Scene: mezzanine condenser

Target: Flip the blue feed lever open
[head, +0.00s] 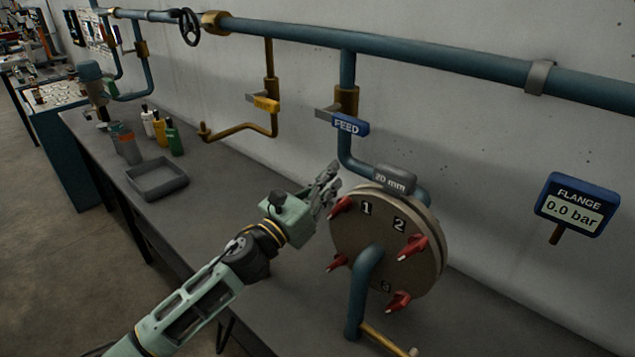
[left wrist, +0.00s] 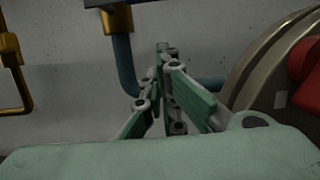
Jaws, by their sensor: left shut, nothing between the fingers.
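The blue feed lever (head: 350,125) bears the word FEED and sits on a brass valve (head: 347,99) on the vertical blue pipe. It sticks out sideways, across the pipe. My left gripper (head: 330,174) is shut and empty, below the lever and beside the upper left of the round flange. In the left wrist view its closed fingers (left wrist: 163,62) point toward the wall and the blue pipe (left wrist: 125,65). Part of the brass valve (left wrist: 117,18) shows at the top there; the lever does not show. My right gripper is not in view.
The round flange (head: 432,270) with several red clamps stands right of my left gripper. A gauge (head: 576,204) reads 0.0 bar. A grey tray (head: 157,179) and bottles stand on the bench.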

